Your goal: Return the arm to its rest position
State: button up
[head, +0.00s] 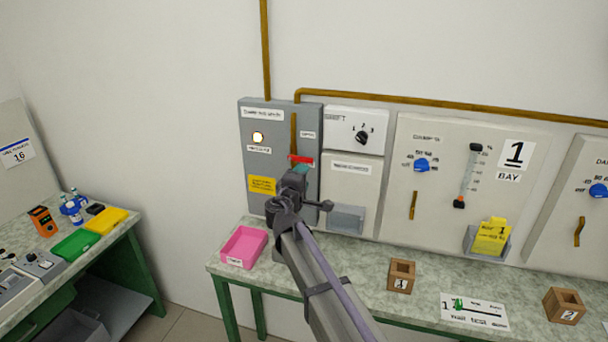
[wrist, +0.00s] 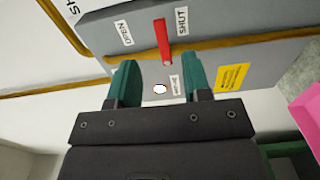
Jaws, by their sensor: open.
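My gripper (head: 298,172) is in front of the grey panel (head: 279,112), at the end of my outstretched arm. In the wrist view its two teal fingers (wrist: 163,75) are apart, with nothing held between them. A red lever (head: 300,159) on the panel is just beyond the fingertips. Whether a finger touches the lever I cannot tell. A round lamp (head: 258,137) on the panel is lit.
Brown pipes (head: 266,50) run along the wall above. A bench (head: 350,275) below carries a pink tray (head: 244,247) and wooden blocks (head: 401,275) (head: 564,306). Bay panels (head: 465,185) stand to the right. Another bench (head: 125,240) is at the left.

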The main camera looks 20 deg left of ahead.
jog(key=s+d+f+m+g+h, duration=0.1)
jog(key=s+d+f+m+g, duration=0.35)
jog(key=d, duration=0.35)
jog(key=s+d+f+m+g+h, duration=0.25)
jog(key=s+d+f+g, duration=0.2)
jog(key=d, duration=0.35)
jog(key=s+d+f+m+g+h, duration=0.1)
jog(key=s+d+f+m+g, duration=0.25)
jog(key=s+d+f, duration=0.35)
jog(key=s+d+f+m+g+y+b, duration=0.1)
jog(key=s+d+m+g+y, duration=0.1)
jog(key=s+d, duration=0.4)
jog(key=s+d+f+m+g+y+b, duration=0.1)
jog(key=s+d+m, duration=0.4)
jog(key=d, duration=0.8)
jog(key=shift+s+d+f+g+y, duration=0.2)
jog(key=shift+s+f+g+y, duration=0.45)
jog(key=shift+g, duration=0.6)
jog(key=shift+r, duration=0.1)
